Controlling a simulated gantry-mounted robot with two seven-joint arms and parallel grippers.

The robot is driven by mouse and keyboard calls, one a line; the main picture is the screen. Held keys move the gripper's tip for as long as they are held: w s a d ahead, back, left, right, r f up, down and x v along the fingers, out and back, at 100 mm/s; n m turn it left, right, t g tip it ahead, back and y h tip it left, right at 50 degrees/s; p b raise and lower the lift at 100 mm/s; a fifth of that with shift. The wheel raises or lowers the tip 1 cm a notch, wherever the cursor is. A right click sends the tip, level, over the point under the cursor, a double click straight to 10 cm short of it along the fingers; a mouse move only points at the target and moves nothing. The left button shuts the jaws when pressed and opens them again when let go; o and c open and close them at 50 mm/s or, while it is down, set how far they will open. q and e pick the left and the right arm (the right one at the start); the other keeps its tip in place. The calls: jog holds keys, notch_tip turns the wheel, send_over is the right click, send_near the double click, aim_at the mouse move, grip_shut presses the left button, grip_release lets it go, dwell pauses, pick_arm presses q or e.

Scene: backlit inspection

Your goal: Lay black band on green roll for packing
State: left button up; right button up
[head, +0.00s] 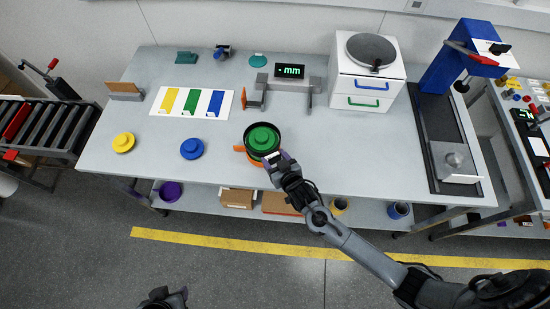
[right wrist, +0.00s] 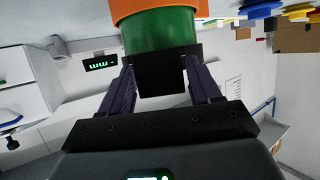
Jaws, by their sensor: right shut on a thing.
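The green roll (head: 263,138) stands near the front middle of the table, with orange below it. The black band (head: 249,131) shows as a dark ring around the green roll in the head view. My right gripper (head: 279,160) is at the ring's front right edge, shut on the band. In the right wrist view the band (right wrist: 160,75) sits between the purple fingers, in front of the green roll (right wrist: 160,30). Whether the band touches the roll is hidden. My left gripper (head: 165,296) is at the bottom edge, away from the table; its jaws are unclear.
A blue roll (head: 192,148) and a yellow roll (head: 123,142) stand to the left. Behind are a striped card (head: 191,103), a measuring device with a display (head: 290,72) and a white drawer unit (head: 345,88).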

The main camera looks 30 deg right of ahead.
jog(key=shift+f+b, duration=0.75)
jog(key=shift+f, duration=0.55)
jog(key=shift+f+b, duration=0.7)
jog(key=shift+f, duration=0.4)
jog(key=o, duration=0.9)
jog(key=shift+o, duration=0.2)
jog(key=v, duration=1)
jog(key=shift+s+r, duration=0.25)
jog(key=shift+s, duration=0.1)
